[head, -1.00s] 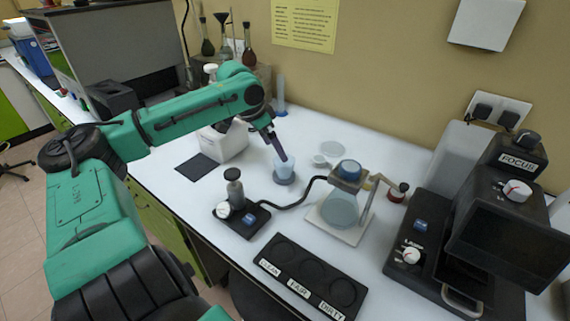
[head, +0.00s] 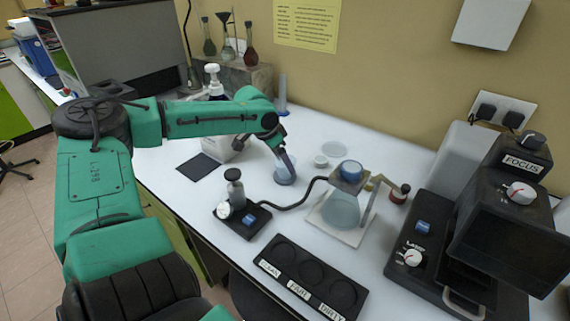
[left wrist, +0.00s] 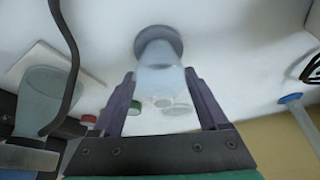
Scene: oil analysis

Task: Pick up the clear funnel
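The clear funnel (left wrist: 158,72) is pale and translucent, on a round grey base (left wrist: 158,42) in the left wrist view. In the head view the clear funnel (head: 283,174) is partly hidden by my fingers. My left gripper (left wrist: 163,96) is open; its two purple-grey fingers lie left and right of the funnel, with a visible gap on each side. In the head view my left gripper (head: 287,162) points down at the funnel. My right gripper is in neither view.
A flask (head: 341,210) on a white stand, a pump with gauge (head: 237,205) and its black hose lie to the right and front. A black labelled tray (head: 310,280) is in front, a microscope-like device (head: 480,230) at right. A blue-tinted cylinder (head: 283,95) stands behind.

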